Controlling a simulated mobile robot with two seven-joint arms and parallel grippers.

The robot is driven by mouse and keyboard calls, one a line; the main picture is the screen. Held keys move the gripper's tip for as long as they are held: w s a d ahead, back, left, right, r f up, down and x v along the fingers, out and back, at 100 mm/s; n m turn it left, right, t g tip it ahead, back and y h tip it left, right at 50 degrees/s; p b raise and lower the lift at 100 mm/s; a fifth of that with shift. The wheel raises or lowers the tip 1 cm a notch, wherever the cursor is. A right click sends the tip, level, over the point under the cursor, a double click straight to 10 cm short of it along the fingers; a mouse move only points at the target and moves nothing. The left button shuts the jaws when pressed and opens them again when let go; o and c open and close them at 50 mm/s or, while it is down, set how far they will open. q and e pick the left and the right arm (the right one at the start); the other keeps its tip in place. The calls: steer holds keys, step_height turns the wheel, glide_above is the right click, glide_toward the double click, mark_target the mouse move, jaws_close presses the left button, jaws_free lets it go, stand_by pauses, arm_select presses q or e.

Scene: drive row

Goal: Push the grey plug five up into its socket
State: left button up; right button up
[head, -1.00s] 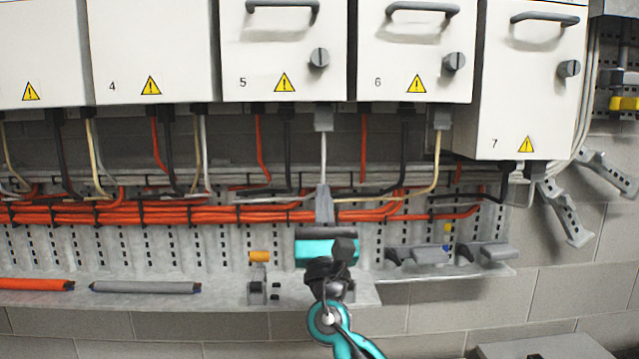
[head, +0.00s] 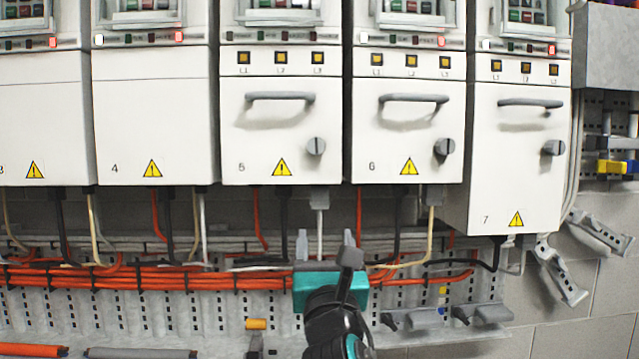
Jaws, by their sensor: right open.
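The grey plug (head: 319,198) of drive five hangs at the underside of the white drive cabinet marked 5 (head: 262,140). A pale cable (head: 320,232) runs straight down from it. I cannot tell whether the plug is fully seated; its socket is hidden. My right gripper (head: 325,240) points up below the plug, its two grey fingers apart, one on each side of the cable. The fingertips are a short way below the plug and look clear of it. My left gripper is not in view.
Similar cabinets stand either side, with another grey plug (head: 432,194) under cabinet 6. Orange cable bundles (head: 150,278) run across behind my gripper. Dark and orange cables hang close by on both sides. A lower ledge holds an orange piece (head: 256,324) and grey brackets (head: 482,313).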

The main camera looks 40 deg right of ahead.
mark_target(320, 203)
steer(key=x, duration=1.3)
steer(key=shift+a+p, duration=0.1)
steer(key=shift+p, duration=0.2)
steer(key=shift+r, duration=0.1)
jaws_close()
